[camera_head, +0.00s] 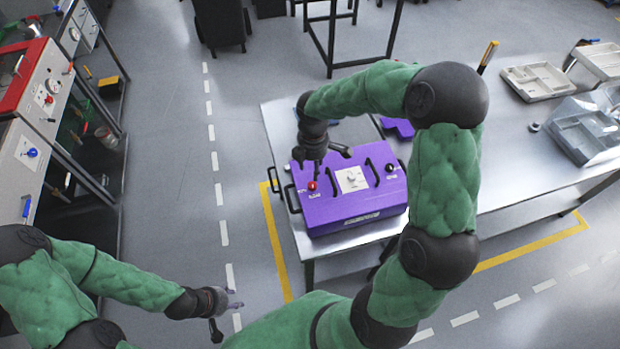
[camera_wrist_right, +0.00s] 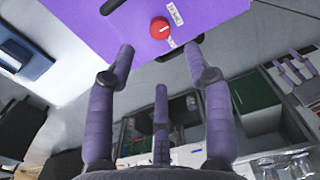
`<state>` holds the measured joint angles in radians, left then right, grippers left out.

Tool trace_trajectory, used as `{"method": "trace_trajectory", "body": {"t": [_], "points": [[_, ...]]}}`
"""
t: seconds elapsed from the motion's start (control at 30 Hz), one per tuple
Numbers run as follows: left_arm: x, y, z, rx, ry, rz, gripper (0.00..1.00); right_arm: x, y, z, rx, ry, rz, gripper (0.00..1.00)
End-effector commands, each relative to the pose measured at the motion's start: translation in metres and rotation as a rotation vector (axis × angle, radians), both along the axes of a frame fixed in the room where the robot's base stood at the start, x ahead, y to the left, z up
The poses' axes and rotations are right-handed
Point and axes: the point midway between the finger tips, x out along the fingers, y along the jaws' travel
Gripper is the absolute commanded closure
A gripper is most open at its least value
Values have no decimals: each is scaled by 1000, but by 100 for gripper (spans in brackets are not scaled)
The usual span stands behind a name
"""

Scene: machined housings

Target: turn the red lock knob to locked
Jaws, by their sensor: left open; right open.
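The red lock knob (camera_head: 312,185) sits on the top left of a purple housing (camera_head: 345,210) on the metal table. In the right wrist view the red knob (camera_wrist_right: 159,28) has a pale pointer line and small white labels beside it. My right gripper (camera_head: 315,165) is above the knob, fingers pointing down. In the wrist view its fingers (camera_wrist_right: 160,75) are spread and empty, with the knob beyond their tips and not touched. My left gripper (camera_head: 228,302) is open and empty, low over the floor left of the table.
The housing also carries a white plate with a dial (camera_head: 352,179), a black knob (camera_head: 390,168) and black handles. Grey trays (camera_head: 538,80) stand on the table at right. A workbench with a red-topped panel (camera_head: 22,75) is at far left.

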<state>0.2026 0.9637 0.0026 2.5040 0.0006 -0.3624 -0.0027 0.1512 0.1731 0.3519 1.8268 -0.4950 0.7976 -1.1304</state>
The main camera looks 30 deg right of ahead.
Motion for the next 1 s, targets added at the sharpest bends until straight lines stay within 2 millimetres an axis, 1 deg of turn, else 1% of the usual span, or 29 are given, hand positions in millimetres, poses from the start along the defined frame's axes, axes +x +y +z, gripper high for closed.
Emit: {"method": "trace_trajectory", "body": {"t": [0.03,0.1,0.3,0.5,0.7,0.93,0.97,1.0], "points": [[0,0,-1,0,0,0,57,-1,0,-10,0,5,0,48],[0,0,-3,0,0,0,57,-1,0,-24,1,6,0,48],[0,0,-6,0,-1,0,57,-1,0,-59,1,5,-1,48],[0,0,-9,0,-1,0,57,-1,0,-83,1,3,0,48],[0,0,-9,0,-1,0,57,0,0,-92,1,1,-1,48],[0,0,-9,0,-1,0,57,0,0,-92,1,1,-1,48],[0,0,-9,0,-1,0,57,0,0,-92,1,1,-1,51],[1,0,-9,0,-1,0,57,0,0,-92,1,1,-1,62]]}}
